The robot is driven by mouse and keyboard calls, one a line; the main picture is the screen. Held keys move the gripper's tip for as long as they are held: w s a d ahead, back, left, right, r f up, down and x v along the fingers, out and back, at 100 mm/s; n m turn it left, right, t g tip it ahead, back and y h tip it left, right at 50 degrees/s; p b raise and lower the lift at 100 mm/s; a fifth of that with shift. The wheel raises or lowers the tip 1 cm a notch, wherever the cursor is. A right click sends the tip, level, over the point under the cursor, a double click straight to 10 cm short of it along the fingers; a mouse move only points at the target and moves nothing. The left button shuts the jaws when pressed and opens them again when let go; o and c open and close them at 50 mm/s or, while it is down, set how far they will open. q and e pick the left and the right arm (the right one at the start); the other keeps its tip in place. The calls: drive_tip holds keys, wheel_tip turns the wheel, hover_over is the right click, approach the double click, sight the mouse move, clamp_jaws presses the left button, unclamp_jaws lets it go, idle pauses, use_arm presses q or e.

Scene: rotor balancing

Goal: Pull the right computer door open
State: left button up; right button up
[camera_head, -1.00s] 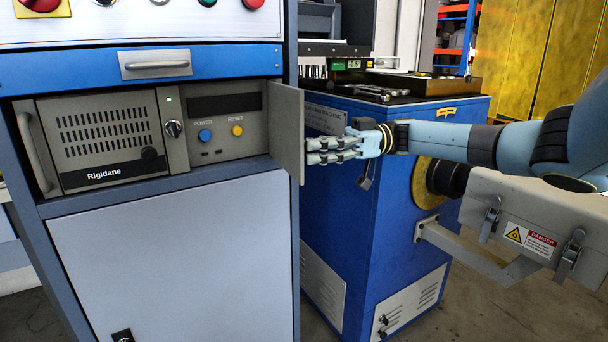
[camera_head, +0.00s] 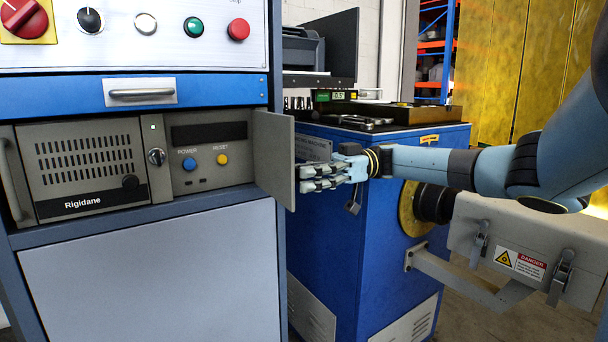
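The right computer door (camera_head: 274,158) is a flat grey panel that stands swung out at the right end of the Rigidane computer (camera_head: 88,165). Behind it the front with the blue POWER button (camera_head: 189,164) and the yellow RESET button (camera_head: 222,159) is uncovered. My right gripper (camera_head: 306,179) is just to the right of the door's outer edge, with its fingers pointing left. Its fingers show as separate with a gap between them, and nothing shows between them. I cannot tell whether the fingertips touch the door. My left gripper is not in view.
A blue balancing machine (camera_head: 330,255) stands behind my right gripper, with tools on its top. A grey box with a DANGER label (camera_head: 517,264) is at the lower right. Above the computer are a blue drawer (camera_head: 215,91) and a panel with knobs (camera_head: 170,50).

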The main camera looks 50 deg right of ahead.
drive_tip(key=v, duration=1.2)
drive_tip(key=shift+f, duration=0.1)
idle(0.4)
